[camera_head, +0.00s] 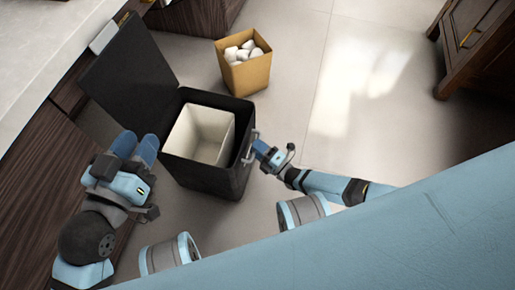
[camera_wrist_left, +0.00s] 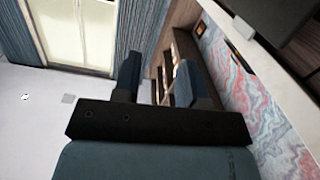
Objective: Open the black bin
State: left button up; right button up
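The black bin (camera_head: 216,175) stands upright on the floor in the head view. Its black lid (camera_head: 130,80) is raised and leans back to the upper left, so the pale inner liner (camera_head: 198,135) shows and looks empty. My left gripper (camera_head: 137,143) is just left of the bin, its blue fingers pointing up in the picture. In the left wrist view its fingers (camera_wrist_left: 160,82) are apart with nothing between them. My right gripper (camera_head: 257,148) is at the bin's right side, close to a grey handle-like part (camera_head: 250,146). Whether it touches or grips that part is unclear.
A tan box (camera_head: 245,76) with several white rolled items stands behind the bin. A counter with dark wood panels (camera_head: 45,190) runs along the left. A dark wooden cabinet (camera_head: 480,45) is at the upper right. The tiled floor (camera_head: 365,110) between is clear.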

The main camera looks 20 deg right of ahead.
pick_arm(q)
jog(key=shift+r, duration=0.2)
pick_arm(e)
jog(key=shift+c, duration=0.5)
grip_shut()
pick_arm(q)
jog(key=shift+s+d+n+p, duration=0.25)
jog(key=shift+s+n+p, duration=0.25)
jog(key=shift+p, duration=0.4)
pick_arm(e)
jog(key=s+d, duration=0.4)
jog(key=d, duration=0.2)
jog(key=shift+s, duration=0.1)
pick_arm(q)
jog(key=shift+w+r, duration=0.1)
jog(key=shift+w, duration=0.05)
pick_arm(e)
jog(key=shift+o, duration=0.5)
grip_release()
pick_arm(q)
jog(key=shift+a, duration=0.1)
pick_arm(e)
jog(key=shift+d, duration=0.1)
